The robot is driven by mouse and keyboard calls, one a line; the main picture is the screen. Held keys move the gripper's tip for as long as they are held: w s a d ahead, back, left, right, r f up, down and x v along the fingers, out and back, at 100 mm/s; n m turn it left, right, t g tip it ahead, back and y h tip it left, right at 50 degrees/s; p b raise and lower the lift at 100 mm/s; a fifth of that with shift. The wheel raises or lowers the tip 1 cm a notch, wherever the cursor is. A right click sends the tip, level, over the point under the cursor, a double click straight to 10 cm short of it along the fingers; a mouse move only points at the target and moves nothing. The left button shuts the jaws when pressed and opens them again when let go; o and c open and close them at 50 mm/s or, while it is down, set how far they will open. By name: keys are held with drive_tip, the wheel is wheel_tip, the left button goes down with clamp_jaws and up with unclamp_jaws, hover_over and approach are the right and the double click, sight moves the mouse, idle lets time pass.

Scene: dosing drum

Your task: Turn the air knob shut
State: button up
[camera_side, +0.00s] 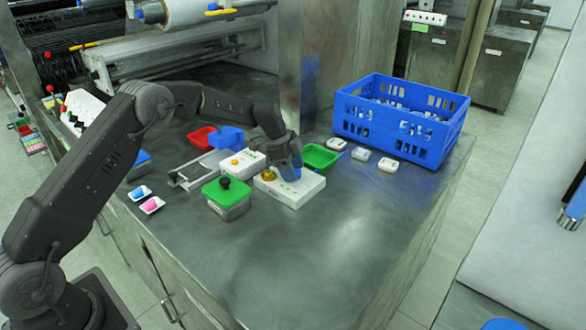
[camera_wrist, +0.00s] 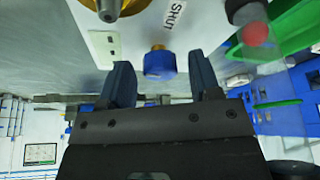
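A white panel (camera_wrist: 135,30) carries the word SHUT on a label (camera_wrist: 176,14) in the wrist view. A blue knob (camera_wrist: 160,64) with a brass top sits by the panel, and a brass fitting with a grey end (camera_wrist: 108,8) is at the top edge. I cannot tell for certain which is the air knob. My gripper (camera_wrist: 160,76) is open, with one dark blue finger on each side of the blue knob and visible gaps.
A green-lidded box (camera_side: 226,195) stands left of the white box. A second white box (camera_side: 241,163), a red tray (camera_side: 201,137) and a green tray (camera_side: 320,157) lie close behind. A blue crate (camera_side: 400,115) stands at the back right. The front tabletop is clear.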

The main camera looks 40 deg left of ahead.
drive_tip(key=shift+o, duration=0.2)
drive_tip(key=v, duration=1.3)
drive_tip(key=shift+a+r, duration=0.2)
drive_tip(key=shift+r, duration=0.15)
drive_tip(key=shift+s+d, duration=0.1)
drive_tip(key=s+d+n+t+y, duration=0.25)
drive_tip(key=d+n+y, duration=0.45)
drive_tip(key=n, duration=1.1)
drive_tip(key=shift+h, duration=0.6)
drive_tip(key=x, duration=1.3)
drive_tip(key=shift+s+d+f, duration=0.2)
drive_tip(key=shift+d+f, duration=0.1)
drive_tip(key=shift+f, duration=0.1)
drive_tip(key=c, duration=0.9)
